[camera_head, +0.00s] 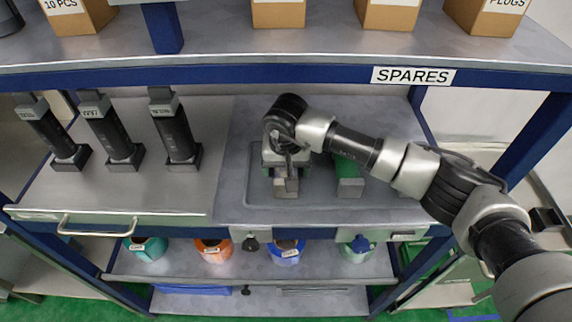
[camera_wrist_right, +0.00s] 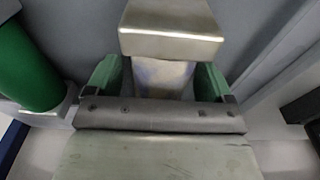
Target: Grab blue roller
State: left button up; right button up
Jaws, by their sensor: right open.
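No blue roller shows clearly on the bench. On the shelf below, a rounded blue item (camera_head: 286,251) with a pale label sits under the bench edge. My right gripper (camera_head: 286,183) is open and points down over the grey tray on the bench, well above that shelf. A green cylinder (camera_head: 351,167) stands right of the gripper, partly behind my arm. My left gripper is out of view.
Several black tools (camera_head: 112,135) stand in holders at the left of the bench. An orange item (camera_head: 213,250) and a teal item (camera_head: 146,248) share the lower shelf. The bench between tools and tray is clear.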

jog(key=shift+r, duration=0.1)
jog(key=c, duration=1.2)
jog(key=shift+w, duration=0.1)
jog(key=shift+c, duration=0.2)
